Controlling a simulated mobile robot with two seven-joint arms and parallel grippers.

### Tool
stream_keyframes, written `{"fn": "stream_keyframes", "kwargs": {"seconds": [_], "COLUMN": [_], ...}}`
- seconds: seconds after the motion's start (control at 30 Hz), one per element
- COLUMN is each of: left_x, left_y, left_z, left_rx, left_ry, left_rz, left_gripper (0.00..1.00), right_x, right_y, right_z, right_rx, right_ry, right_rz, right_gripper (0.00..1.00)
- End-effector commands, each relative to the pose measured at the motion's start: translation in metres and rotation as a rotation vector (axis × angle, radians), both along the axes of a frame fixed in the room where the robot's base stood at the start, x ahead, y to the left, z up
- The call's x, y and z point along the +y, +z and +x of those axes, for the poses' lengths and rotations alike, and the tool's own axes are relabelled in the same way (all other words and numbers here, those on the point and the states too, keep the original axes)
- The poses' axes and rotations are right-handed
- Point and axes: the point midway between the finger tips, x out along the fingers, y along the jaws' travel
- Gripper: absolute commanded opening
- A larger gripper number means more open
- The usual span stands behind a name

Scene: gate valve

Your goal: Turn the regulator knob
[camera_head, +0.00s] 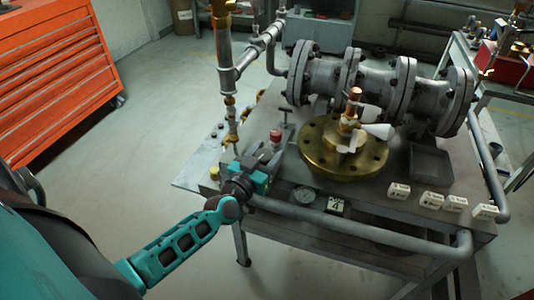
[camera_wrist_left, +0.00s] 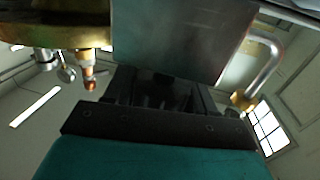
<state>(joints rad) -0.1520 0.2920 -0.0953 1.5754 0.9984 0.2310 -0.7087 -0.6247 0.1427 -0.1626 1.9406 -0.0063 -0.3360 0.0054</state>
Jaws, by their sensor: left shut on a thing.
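My left gripper (camera_head: 272,160) reaches in from the left to the near left edge of the metal bench. It is shut on a dark part that shows between the fingers in the left wrist view (camera_wrist_left: 160,92), apparently the regulator knob; its outline is mostly hidden. A grey block (camera_wrist_left: 180,38) stands just beyond the fingers in that view. A small red cap (camera_head: 275,135) shows just behind the gripper in the head view. My right gripper is not in view.
A round brass flange (camera_head: 325,163) with a copper-topped fitting (camera_head: 355,95) stands right of the gripper. A large grey flanged valve pipe (camera_head: 375,75) lies behind it. A vertical pipe (camera_head: 224,55) rises close behind the gripper. A bench rail (camera_head: 350,228) runs along the front.

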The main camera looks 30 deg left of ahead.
Motion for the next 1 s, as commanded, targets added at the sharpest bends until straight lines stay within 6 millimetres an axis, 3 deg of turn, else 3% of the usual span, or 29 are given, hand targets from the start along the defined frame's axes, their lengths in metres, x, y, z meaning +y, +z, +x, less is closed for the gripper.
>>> {"fn": "stream_keyframes", "kwargs": {"seconds": [0.17,0.6,1.0], "left_x": [0.001,-0.002,-0.004], "left_y": [-0.002,-0.002,0.001], "left_z": [0.0,0.001,0.0], "left_rx": [-0.003,-0.008,-0.002], "left_ry": [-0.023,-0.241,-0.278], "left_rz": [0.003,0.006,0.0], "left_gripper": [0.25,0.25,0.25], "right_x": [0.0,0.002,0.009], "right_y": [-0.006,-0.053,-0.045], "right_z": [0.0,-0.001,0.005], "right_rx": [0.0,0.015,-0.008], "right_ry": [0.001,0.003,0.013], "right_rz": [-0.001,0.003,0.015], "right_gripper": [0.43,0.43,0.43]}}
